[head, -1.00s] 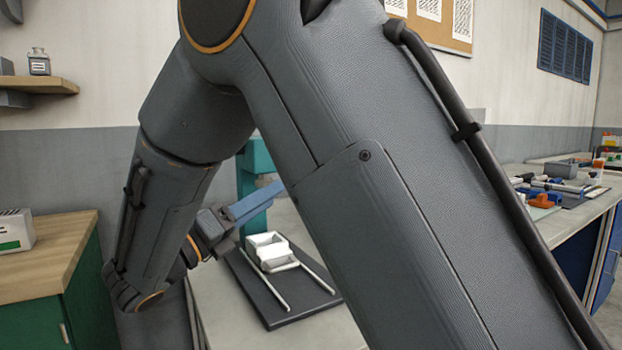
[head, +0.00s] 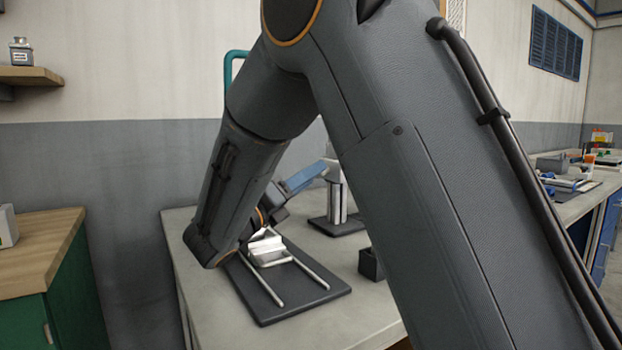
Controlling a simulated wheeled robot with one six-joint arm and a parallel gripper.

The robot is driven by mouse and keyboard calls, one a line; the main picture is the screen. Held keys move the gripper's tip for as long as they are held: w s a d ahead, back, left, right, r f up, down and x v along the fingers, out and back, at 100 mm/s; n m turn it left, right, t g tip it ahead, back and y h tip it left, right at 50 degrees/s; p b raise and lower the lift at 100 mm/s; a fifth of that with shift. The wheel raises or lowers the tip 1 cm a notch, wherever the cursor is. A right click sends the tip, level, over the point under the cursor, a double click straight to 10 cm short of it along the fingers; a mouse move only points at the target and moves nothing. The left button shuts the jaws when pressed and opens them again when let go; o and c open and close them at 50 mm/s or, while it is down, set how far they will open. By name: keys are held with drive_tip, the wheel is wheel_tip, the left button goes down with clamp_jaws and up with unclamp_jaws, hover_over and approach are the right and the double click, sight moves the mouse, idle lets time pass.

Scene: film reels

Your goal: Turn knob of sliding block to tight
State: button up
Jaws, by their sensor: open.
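The sliding block (head: 268,252) is a whitish block on two pale parallel rails (head: 300,272), which lie on a dark flat base plate (head: 315,300) on the grey table. My gripper (head: 268,222) is at the end of the dark arm, just above the back of the block; a blue bar (head: 303,178) sticks out beside it. The gripper is open, but its fingertips are mostly hidden by my arm. I cannot tell whether it touches the block. The knob cannot be made out, nor how it is turned.
A pale upright post (head: 336,200) on a dark base stands behind the rails. A small dark open box (head: 371,264) stands to their right. A wooden-topped green cabinet (head: 40,250) is at the left. A cluttered bench (head: 590,200) is at the far right. The table front is clear.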

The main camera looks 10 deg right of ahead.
drive_tip(key=shift+w+d+r, duration=0.15)
drive_tip(key=shift+w+d, duration=0.15)
drive_tip(key=shift+d, duration=0.1)
drive_tip(key=c, duration=1.1)
drive_tip(key=shift+o, duration=0.2)
drive_tip(key=m+g+h, duration=0.1)
drive_tip(key=m, duration=0.2)
drive_tip(key=m+g+h, duration=0.1)
drive_tip(key=m, duration=0.2)
drive_tip(key=shift+w+m+g, duration=0.2)
drive_tip(key=shift+m+g, duration=0.1)
drive_tip(key=shift+m, duration=0.1)
drive_tip(key=o, duration=1.1)
drive_tip(key=shift+c, duration=0.2)
